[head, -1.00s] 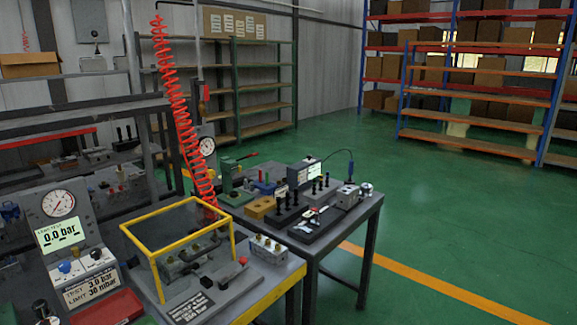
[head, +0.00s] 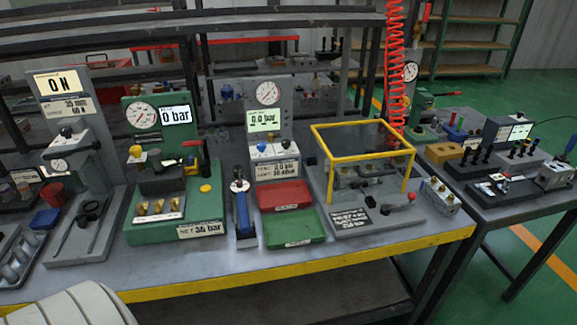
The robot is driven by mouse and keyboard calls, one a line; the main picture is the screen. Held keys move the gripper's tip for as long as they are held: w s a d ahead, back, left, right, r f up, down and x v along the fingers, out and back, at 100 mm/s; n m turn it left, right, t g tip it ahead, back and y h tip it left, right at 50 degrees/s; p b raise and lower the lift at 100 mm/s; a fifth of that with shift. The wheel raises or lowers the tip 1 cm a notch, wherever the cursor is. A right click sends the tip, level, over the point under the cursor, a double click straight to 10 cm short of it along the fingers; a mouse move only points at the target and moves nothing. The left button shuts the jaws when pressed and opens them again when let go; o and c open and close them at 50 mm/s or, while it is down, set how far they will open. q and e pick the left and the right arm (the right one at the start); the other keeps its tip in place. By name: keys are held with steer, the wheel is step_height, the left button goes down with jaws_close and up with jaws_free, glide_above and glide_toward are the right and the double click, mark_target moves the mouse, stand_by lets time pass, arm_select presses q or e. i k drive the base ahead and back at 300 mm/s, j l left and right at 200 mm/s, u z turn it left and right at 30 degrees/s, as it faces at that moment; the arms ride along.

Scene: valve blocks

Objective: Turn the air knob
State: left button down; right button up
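A grey leak-test station (head: 268,125) stands in the middle of the bench, with a round gauge (head: 268,93) and a lit display reading about 0.0 bar (head: 264,120). The station's plate (head: 277,170) reads about 3.0 bar and 30 mbar. Neither of my grippers shows in the head view.
A red tray (head: 284,194) and a green tray (head: 292,228) lie before the station. A yellow-framed guard (head: 362,126) stands to the right. A blue-handled tool (head: 242,212) and a green press station (head: 205,208) are to the left. The yellow bench edge (head: 330,262) runs in front.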

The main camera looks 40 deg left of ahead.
mark_target(286, 143)
steer(key=u, duration=1.3)
